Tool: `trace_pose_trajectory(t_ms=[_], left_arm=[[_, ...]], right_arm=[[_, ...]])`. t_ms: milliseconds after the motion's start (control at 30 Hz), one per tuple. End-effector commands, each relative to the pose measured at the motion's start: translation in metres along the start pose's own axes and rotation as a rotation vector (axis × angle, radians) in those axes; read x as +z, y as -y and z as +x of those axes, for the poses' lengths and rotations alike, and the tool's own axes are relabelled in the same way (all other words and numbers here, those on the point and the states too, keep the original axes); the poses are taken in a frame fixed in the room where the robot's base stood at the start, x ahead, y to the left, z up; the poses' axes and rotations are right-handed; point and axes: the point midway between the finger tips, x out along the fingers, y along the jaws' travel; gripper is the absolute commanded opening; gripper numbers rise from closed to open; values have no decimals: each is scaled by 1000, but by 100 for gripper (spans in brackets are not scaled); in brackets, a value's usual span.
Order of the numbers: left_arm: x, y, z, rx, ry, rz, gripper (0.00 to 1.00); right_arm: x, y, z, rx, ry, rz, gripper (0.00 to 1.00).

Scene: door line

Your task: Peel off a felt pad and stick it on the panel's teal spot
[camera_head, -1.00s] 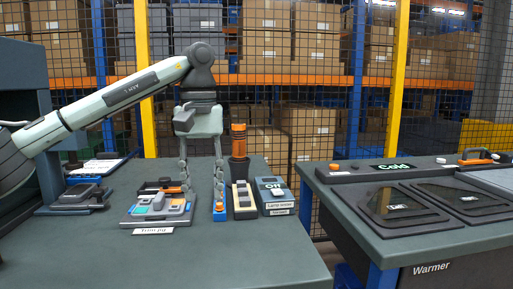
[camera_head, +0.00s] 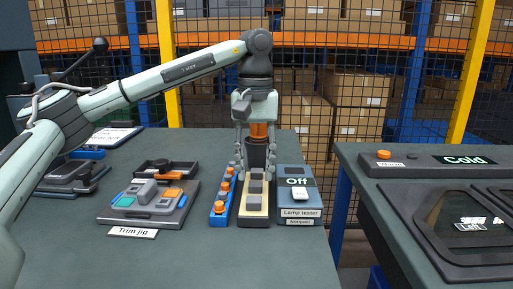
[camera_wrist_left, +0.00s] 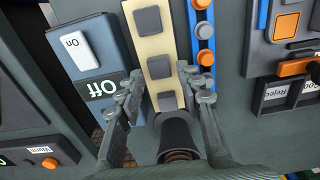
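The felt pads are grey squares (camera_head: 254,187) in a row on a beige strip (camera_head: 253,216); they also show in the wrist view (camera_wrist_left: 148,20). My left gripper (camera_head: 256,170) points down over the far part of this strip. In the wrist view its fingers (camera_wrist_left: 160,84) are apart, one on each side of the strip, with nothing held between them. Contact with a pad cannot be told. The panel (camera_head: 152,202) lies in the trim jig to the left, with a teal spot (camera_head: 124,202) at its left side. My right gripper is not in view.
A blue strip with orange knobs (camera_head: 220,208) lies close left of the pad strip. The lamp tester (camera_head: 298,198), reading Off, stands close right. A dark tray (camera_head: 166,168) lies behind the jig. The front table is clear.

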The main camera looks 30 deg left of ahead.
Motion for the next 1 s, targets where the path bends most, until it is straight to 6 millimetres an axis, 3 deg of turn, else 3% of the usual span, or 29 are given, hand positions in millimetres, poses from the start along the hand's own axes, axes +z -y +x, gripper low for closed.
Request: trace_pose_trajectory(t_ms=[200, 533, 833, 867, 900, 1000], left_arm=[[0, 0, 22, 0, 1, 0, 36], [0, 0, 26, 1, 0, 0, 36], [0, 0, 26, 1, 0, 0, 0], [0, 0, 26, 1, 0, 0, 0], [0, 0, 26, 1, 0, 0, 22], [0, 0, 26, 1, 0, 0, 9]], right_arm=[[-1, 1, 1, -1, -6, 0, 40], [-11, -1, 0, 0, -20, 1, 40], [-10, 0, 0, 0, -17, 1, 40], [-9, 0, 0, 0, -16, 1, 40], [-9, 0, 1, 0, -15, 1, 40], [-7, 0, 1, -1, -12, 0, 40]])
